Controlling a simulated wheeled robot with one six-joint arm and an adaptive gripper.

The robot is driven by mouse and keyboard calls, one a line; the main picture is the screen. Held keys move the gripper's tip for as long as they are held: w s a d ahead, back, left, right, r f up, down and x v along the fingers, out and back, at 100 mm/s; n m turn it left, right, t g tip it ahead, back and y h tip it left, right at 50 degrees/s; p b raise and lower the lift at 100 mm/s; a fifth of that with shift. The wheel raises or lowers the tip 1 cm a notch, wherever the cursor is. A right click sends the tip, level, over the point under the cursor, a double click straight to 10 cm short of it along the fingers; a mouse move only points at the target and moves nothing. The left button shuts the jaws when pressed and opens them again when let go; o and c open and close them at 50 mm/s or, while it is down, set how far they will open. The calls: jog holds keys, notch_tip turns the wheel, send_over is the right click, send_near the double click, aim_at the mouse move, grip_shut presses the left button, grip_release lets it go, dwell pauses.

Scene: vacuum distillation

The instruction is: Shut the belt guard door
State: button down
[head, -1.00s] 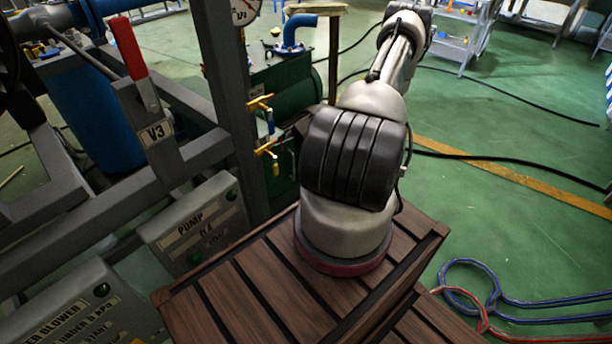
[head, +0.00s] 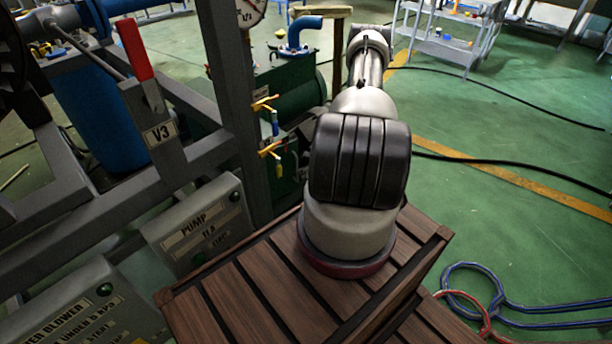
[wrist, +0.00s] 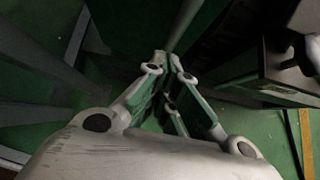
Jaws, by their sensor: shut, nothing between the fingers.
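My gripper (wrist: 166,62) shows in the wrist view with its fingers together and empty. It points down toward the green floor, among dark machine parts. In the head view my arm hides it. The green pump machine (head: 292,88) stands behind the grey frame in the head view, partly covered by my arm. I cannot clearly pick out the belt guard door in either view. In the wrist view a thin upright grey-green edge (wrist: 184,25) lies just beyond the fingertips; I cannot tell whether it belongs to the door or whether the fingers touch it.
A grey frame (head: 228,110) with the red-handled V3 valve (head: 136,50) stands at left. The pump control box (head: 195,225) is below it. A dark box-shaped part (wrist: 285,70) lies right of my gripper. Hoses (head: 500,290) cross the open floor at right.

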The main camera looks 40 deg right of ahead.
jog(key=shift+n+y, duration=0.6)
jog(key=shift+n, duration=0.2)
jog(key=shift+w+d, duration=0.35)
jog(key=shift+w, duration=0.3)
jog(key=shift+w+d, duration=0.35)
jog(key=shift+w, duration=0.35)
jog(key=shift+w+d, duration=0.35)
jog(key=shift+w, duration=0.3)
jog(key=s+d+f+v, duration=0.1)
jog(key=f+v, duration=0.1)
jog(key=v, duration=1.1)
jog(key=shift+s+d, duration=0.25)
